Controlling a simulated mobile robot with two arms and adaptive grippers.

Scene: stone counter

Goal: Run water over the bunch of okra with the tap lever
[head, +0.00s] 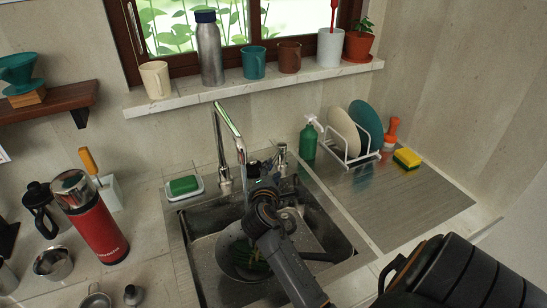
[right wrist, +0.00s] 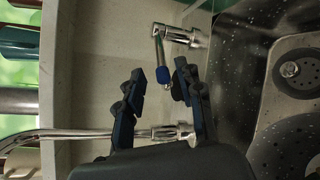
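The tap (head: 222,140) rises behind the sink, and its spout leans forward over the basin. A pale thin streak like running water hangs below the spout. The lever fixture (head: 282,160) stands to its right. In the right wrist view the blue-tipped lever (right wrist: 162,76) lies between the fingers of my right gripper (right wrist: 160,92), which are open with gaps around it. In the head view this gripper (head: 258,178) is beside the tap, its fingers partly hidden. The green okra (head: 248,257) lies in a bowl (head: 228,262) in the sink, partly covered by my right arm.
The sink (head: 194,225) has a steel drainboard (head: 405,203) on its right, with a dish rack (head: 352,150), a green spray bottle (head: 308,140) and a sponge (head: 407,158). A soap dish (head: 184,190) and a red flask (head: 95,225) stand left.

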